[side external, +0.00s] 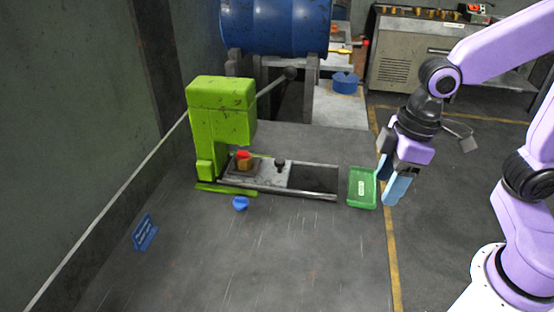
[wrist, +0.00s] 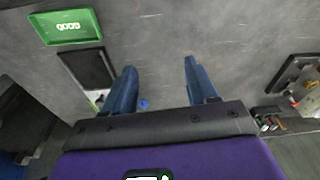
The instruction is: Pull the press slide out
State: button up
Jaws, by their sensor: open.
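The green press (side external: 220,115) stands on the dark table at the left in the side view. Its grey slide (side external: 265,175) lies in a rail frame (side external: 300,193) that runs right from the press. A small dark knob (side external: 280,163) stands up on the slide. An orange-red part (side external: 243,161) sits on the slide by the press head. The frame's right end shows a dark, empty stretch, also seen in the wrist view (wrist: 88,68). My gripper (side external: 388,190) is open and empty, above and right of the green tray, apart from the knob. Its two fingers (wrist: 160,66) are spread in the wrist view.
The green GOOD tray (side external: 362,188) lies right of the rail frame; it also shows in the wrist view (wrist: 67,27). A blue round piece (side external: 240,203) lies in front of the press, and a blue sign (side external: 145,233) at the left. The front table area is clear.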

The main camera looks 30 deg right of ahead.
jog(key=w+a+m+t, duration=0.2)
jog(key=w+m, duration=0.1)
jog(key=w, duration=1.2)
jog(key=m+t, duration=0.1)
jog(key=m, duration=0.2)
send_near(280, 160)
jog(key=shift+y, duration=0.3)
jog(key=x, duration=0.8)
jog(key=shift+w+d+f, duration=0.1)
jog(key=shift+d+f, duration=0.1)
jog(key=shift+f, duration=0.15)
